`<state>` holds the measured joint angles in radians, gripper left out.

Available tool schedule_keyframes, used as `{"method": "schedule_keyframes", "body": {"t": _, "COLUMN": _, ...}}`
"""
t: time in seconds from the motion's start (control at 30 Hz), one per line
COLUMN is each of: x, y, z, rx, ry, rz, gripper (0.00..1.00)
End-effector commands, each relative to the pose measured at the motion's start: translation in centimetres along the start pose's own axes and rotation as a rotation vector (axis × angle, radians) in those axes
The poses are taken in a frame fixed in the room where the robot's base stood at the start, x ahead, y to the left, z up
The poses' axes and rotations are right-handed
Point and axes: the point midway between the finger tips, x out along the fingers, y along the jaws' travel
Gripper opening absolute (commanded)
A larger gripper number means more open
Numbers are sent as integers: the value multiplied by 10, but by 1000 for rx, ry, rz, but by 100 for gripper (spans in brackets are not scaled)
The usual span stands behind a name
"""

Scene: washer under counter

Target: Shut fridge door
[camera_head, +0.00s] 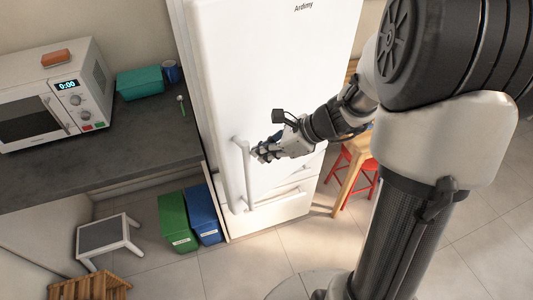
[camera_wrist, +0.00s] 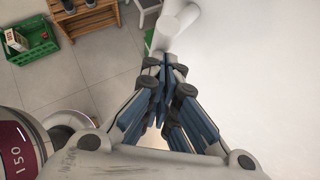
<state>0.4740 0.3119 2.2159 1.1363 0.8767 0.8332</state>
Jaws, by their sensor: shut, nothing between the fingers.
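The tall white fridge door (camera_head: 250,70) stands in the middle of the head view, with a long white vertical handle (camera_head: 247,180) low on its left side. A narrow pale strip runs along the door's left edge; I cannot tell whether it is a gap. My gripper (camera_head: 259,155) is shut and empty, just right of the handle's upper part, in front of the door. In the wrist view my gripper (camera_wrist: 165,64) points toward the end of the white handle (camera_wrist: 176,28), and the pale door surface (camera_wrist: 255,75) fills the right side. I cannot tell whether the fingers touch either.
A dark counter (camera_head: 110,145) at left carries a microwave (camera_head: 55,95) and a teal box (camera_head: 140,82). Green (camera_head: 177,222) and blue (camera_head: 203,213) bins stand left of the fridge, near a small stool (camera_head: 104,236). A red stool (camera_head: 350,178) and wooden table stand at right. Floor in front is open.

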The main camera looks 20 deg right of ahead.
Motion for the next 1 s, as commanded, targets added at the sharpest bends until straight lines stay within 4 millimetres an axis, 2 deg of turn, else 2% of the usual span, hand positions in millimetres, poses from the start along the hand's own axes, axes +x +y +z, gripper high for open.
{"method": "schedule_keyframes", "body": {"t": 0.17, "x": 32, "y": -18, "z": 31, "rx": 57, "ry": -1, "rz": -62, "gripper": 0}}
{"method": "schedule_keyframes", "body": {"t": 0.4, "x": 75, "y": -54, "z": 77, "rx": 169, "ry": -1, "rz": -170, "gripper": 0}}
{"method": "schedule_keyframes", "body": {"t": 0.6, "x": 102, "y": -85, "z": 104, "rx": 248, "ry": -1, "rz": -246, "gripper": 0}}
{"method": "schedule_keyframes", "body": {"t": 0.77, "x": 112, "y": -96, "z": 114, "rx": 276, "ry": -4, "rz": -274, "gripper": 0}}
{"method": "schedule_keyframes", "body": {"t": 1.0, "x": 112, "y": -98, "z": 116, "rx": 279, "ry": -9, "rz": -280, "gripper": 0}}
